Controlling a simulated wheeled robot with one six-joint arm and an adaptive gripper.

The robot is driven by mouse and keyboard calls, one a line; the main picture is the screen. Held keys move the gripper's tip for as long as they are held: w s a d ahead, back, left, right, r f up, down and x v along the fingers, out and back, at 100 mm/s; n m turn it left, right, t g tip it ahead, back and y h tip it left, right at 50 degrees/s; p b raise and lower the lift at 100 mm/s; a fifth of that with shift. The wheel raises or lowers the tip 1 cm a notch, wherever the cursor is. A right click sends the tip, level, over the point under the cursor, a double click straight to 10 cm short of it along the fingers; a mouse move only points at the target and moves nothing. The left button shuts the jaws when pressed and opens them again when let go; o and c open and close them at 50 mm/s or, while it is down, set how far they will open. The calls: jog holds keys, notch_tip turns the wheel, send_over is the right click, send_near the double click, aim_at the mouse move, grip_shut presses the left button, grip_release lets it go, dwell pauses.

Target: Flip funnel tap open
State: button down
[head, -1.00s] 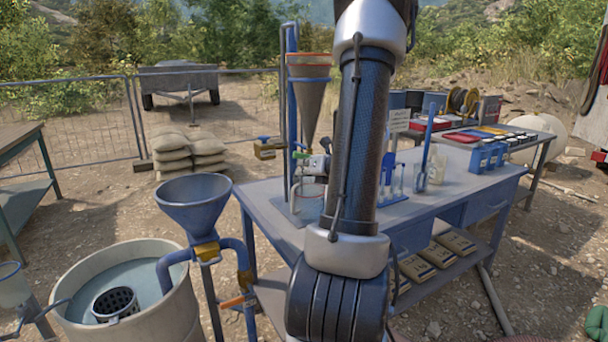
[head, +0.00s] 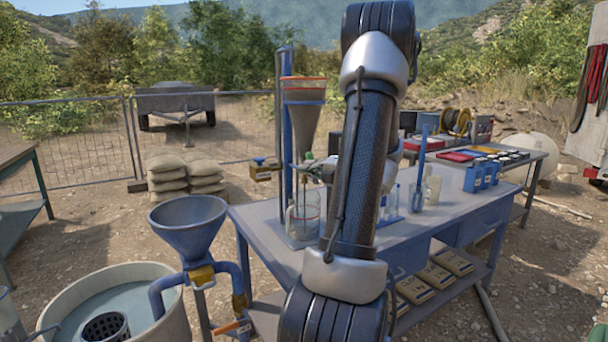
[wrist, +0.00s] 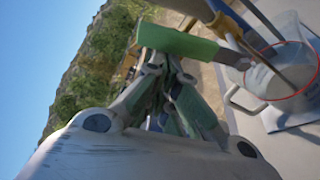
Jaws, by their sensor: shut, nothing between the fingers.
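The cone-shaped funnel (head: 305,115) hangs on a blue stand at the bench's left end, with a pale upper band and a darker lower part. In the wrist view a green tap lever (wrist: 178,41) lies across my fingertips, by a blue and yellow fitting. My gripper (wrist: 163,62) is shut and empty; its tips are at the lever, touching or nearly so. In the head view my gripper (head: 312,169) is small beside the tap. A clear jug (wrist: 275,75) stands below; a thin brown streak runs from the outlet into it.
A blue hopper (head: 188,225) and a round tank (head: 110,330) stand at the left front. My arm hides part of the bench.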

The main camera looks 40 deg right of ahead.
jog(key=shift+s+d+r+m, duration=0.15)
jog(key=shift+d+r+m, duration=0.1)
jog(key=shift+d+m, duration=0.2)
jog(key=shift+s+d+r+m, duration=0.1)
jog(key=shift+d+r+m, duration=0.2)
jog(key=shift+d, duration=0.3)
